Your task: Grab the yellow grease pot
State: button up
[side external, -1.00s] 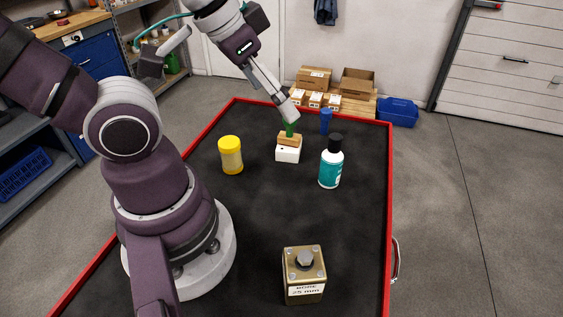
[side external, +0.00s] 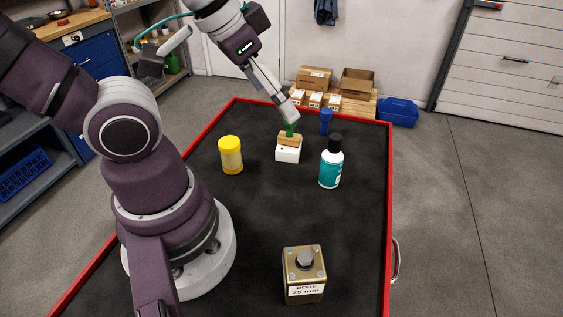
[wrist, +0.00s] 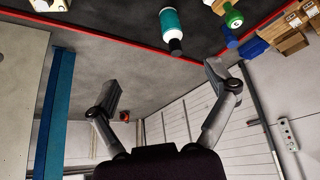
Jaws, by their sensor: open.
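The yellow grease pot (side external: 231,156) stands upright on the black table top, left of centre in the side external view. It has a bright yellow lid and a paler label band. It does not show in the wrist view. My gripper (side external: 291,109) is up and to the right of the pot in the side view, apart from it, in front of or above a green-topped item on a white and wooden block. In the wrist view, my gripper (wrist: 162,86) has its two fingers spread wide with nothing between them.
The teal and white bottle (side external: 330,167) with a black cap stands right of the pot. The wood-and-white block (side external: 288,154) sits between them. A blue cylinder (side external: 326,121) stands behind. A brass bore block (side external: 304,274) is at the front. Red edging (side external: 391,200) borders the table.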

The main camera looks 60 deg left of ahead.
jog(key=n+g, duration=0.6)
jog(key=n, duration=0.6)
send_over(229, 141)
jog(key=f, duration=0.8)
jog(key=shift+w+a+f, duration=0.15)
jog(key=shift+w+a, duration=0.1)
jog(key=shift+a, duration=0.05)
jog(key=f, duration=1)
jog(key=shift+s+d+f, duration=0.2)
jog(key=shift+s+d, duration=0.05)
jog(key=c, duration=1.3)
